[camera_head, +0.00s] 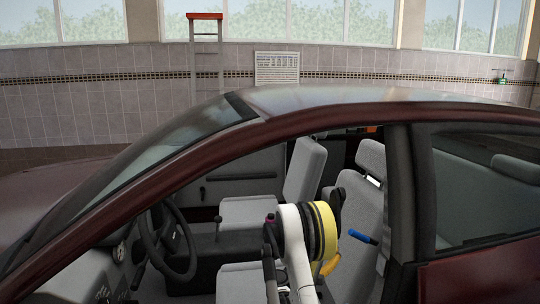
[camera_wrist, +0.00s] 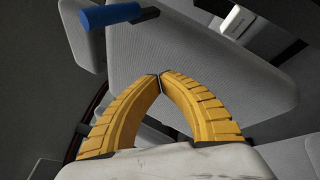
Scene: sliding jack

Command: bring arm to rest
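My gripper (camera_wrist: 160,77) shows in the wrist view with its two yellow ridged fingers brought together, tips meeting, and nothing visible between them. In the head view, part of a yellow finger (camera_head: 330,266) shows below my white arm with its yellow and black bands. The arm is inside the car, in front of a grey front seat (camera_head: 362,203). A blue handle (camera_head: 362,237) sticks out by that seat's backrest, right of my gripper. It also shows at the top left of the wrist view (camera_wrist: 112,15), apart from the fingertips. What it is fixed to is unclear.
The dark red car's roof (camera_head: 330,96) and door pillar (camera_head: 400,200) frame the opening around my arm. The steering wheel (camera_head: 168,241) is to the left, another seat (camera_head: 303,170) beyond. A ladder (camera_head: 205,55) stands at the tiled wall.

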